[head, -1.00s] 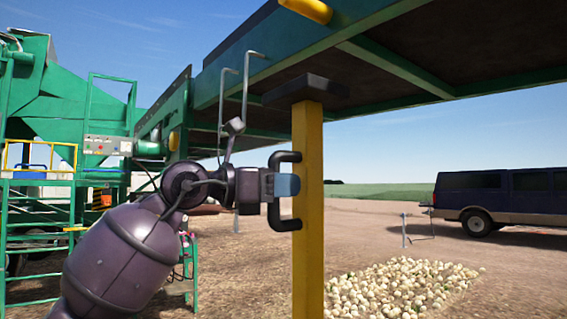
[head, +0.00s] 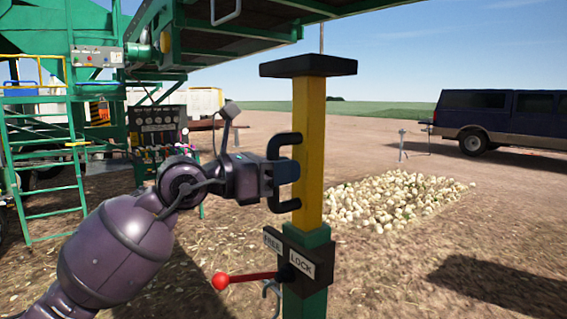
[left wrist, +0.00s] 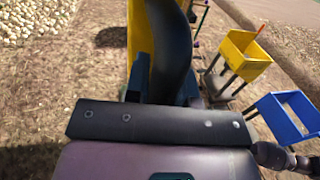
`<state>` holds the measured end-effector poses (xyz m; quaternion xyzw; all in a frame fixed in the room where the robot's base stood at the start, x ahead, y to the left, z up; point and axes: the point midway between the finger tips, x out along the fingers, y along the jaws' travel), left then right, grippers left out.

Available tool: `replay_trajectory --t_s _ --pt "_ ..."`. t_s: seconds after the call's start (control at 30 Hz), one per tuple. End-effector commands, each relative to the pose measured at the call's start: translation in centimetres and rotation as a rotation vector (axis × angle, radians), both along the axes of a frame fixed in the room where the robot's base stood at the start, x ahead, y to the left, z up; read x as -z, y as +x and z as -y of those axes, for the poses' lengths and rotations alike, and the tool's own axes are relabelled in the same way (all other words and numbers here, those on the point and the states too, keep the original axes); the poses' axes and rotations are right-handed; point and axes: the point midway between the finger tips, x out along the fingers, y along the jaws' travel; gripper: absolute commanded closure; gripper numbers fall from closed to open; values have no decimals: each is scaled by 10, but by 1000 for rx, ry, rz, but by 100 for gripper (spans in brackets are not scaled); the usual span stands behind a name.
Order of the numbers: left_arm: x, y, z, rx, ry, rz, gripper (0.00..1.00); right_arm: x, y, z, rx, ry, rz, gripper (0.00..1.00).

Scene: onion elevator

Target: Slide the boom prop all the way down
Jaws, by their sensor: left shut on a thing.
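The boom prop (head: 310,112) is a yellow upright post with a flat black head and a black C-shaped handle (head: 284,148). It stands in a green sleeve (head: 307,296) labelled FREE and LOCK. A red-knobbed lever (head: 243,276) on the sleeve points left, to the FREE side. A length of yellow post shows above the sleeve. The head is apart from the boom (head: 225,40) above. My left gripper (head: 286,172) is shut on the handle. In the left wrist view the handle (left wrist: 170,50) hides part of the yellow post (left wrist: 138,35). My right gripper is out of view.
An onion pile (head: 393,205) lies on the ground behind the prop, with a dark vehicle (head: 500,120) at the right. Green machinery with a ladder (head: 45,175) stands at the left. The left wrist view shows a yellow bin (left wrist: 243,52) and a blue bin (left wrist: 288,117).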

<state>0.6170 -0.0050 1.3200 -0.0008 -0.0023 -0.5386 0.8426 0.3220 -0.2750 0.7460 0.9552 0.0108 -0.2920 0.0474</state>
Motion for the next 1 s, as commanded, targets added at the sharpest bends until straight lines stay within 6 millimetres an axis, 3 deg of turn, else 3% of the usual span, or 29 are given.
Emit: replay_trajectory --t_s 0.2,0.23,0.4,0.77,1.0 --pt "8 0 1 2 9 -9 100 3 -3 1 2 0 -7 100" --pt "8 0 1 2 9 -9 75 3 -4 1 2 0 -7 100" --pt "7 0 1 2 7 -8 52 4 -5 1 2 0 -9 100" --pt "5 -2 -4 0 5 -4 52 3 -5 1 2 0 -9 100" --pt "5 -16 -38 -2 5 -6 52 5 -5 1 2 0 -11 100"
